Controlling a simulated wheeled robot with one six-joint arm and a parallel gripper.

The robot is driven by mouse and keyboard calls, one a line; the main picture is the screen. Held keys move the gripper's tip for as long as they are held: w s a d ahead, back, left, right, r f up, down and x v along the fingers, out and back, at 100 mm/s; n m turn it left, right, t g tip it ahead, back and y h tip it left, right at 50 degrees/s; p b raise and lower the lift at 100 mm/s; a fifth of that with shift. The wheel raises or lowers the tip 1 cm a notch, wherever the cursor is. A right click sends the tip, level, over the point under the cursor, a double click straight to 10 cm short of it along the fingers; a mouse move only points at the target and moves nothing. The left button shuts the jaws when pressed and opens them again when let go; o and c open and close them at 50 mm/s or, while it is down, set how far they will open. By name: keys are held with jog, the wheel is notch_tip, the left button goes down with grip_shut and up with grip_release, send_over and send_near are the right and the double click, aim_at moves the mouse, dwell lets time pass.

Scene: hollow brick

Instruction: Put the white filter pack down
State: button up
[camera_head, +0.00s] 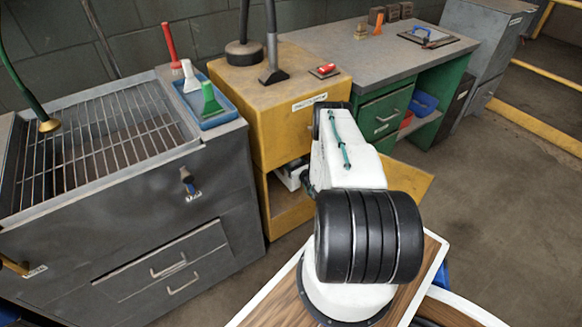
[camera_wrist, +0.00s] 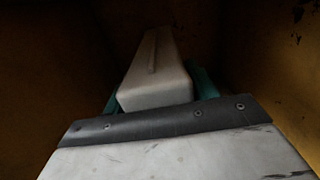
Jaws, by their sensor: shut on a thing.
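The white filter pack (camera_wrist: 156,72) is a pale block with a raised ridge along its top. In the wrist view it sits between the two teal fingers of my gripper (camera_wrist: 157,94), which are shut on it. My gripper's scuffed white body and dark screwed strip fill the bottom of that view. Dark yellow-brown walls stand on both sides. In the head view my arm reaches to the open lower bay of the yellow cabinet (camera_head: 278,138). I cannot tell whether the pack touches a surface.
A grey sink unit with a wire rack (camera_head: 95,150) stands left of the cabinet. A blue tray (camera_head: 222,112) with brushes lies on its corner. A green desk (camera_head: 372,122) stands to the right. The concrete floor (camera_head: 500,200) at the right is clear.

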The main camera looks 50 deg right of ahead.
jog(key=shift+w+d+f, duration=0.1)
jog(key=shift+d+f, duration=0.05)
jog(key=shift+f, duration=1.6)
jog(key=shift+f, duration=0.15)
jog(key=o, duration=1.5)
jog(key=shift+c, duration=0.2)
jog(key=v, duration=1.2)
